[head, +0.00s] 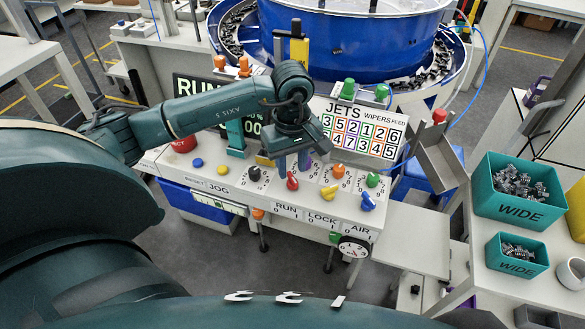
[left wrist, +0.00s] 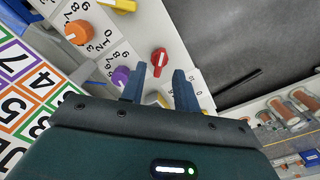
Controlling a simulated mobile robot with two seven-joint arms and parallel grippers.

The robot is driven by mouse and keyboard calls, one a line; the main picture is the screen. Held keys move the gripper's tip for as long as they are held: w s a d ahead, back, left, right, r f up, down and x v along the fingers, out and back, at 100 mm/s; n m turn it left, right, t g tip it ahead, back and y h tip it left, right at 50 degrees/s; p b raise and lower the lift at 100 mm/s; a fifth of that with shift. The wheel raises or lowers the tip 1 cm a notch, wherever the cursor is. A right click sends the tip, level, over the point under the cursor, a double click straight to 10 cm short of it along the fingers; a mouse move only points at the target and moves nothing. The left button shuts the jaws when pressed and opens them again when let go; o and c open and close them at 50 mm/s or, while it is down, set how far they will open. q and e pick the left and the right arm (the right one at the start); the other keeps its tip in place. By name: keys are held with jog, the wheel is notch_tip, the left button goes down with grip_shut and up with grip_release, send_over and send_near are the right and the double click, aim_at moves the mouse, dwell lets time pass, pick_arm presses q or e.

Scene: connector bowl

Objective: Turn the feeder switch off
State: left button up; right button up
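The control panel (head: 225,187) carries a red switch (head: 292,182) above the RUN label, a yellow switch (head: 328,192) above LOCK and a blue switch (head: 367,202) above AIR. No switch label reading feeder is legible. My left gripper (head: 291,163) hangs over the panel just behind the red switch, pointing down. In the left wrist view its two fingers (left wrist: 158,74) are apart with nothing held. The red switch (left wrist: 159,57) shows just beyond the gap between the fingertips, apparently untouched. My right gripper is not in view.
Orange (head: 338,171), green (head: 373,180) and black (head: 255,173) dial knobs sit close by; a purple knob (left wrist: 120,76) is beside a finger. The JETS board (head: 360,130) stands behind, before a blue bowl (head: 350,45). Green WIDE bins (head: 520,208) are at right.

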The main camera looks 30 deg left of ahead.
aim_at(292, 182)
pick_arm(q)
jog(key=shift+f, duration=1.35)
jog(key=shift+c, duration=0.3)
grip_shut()
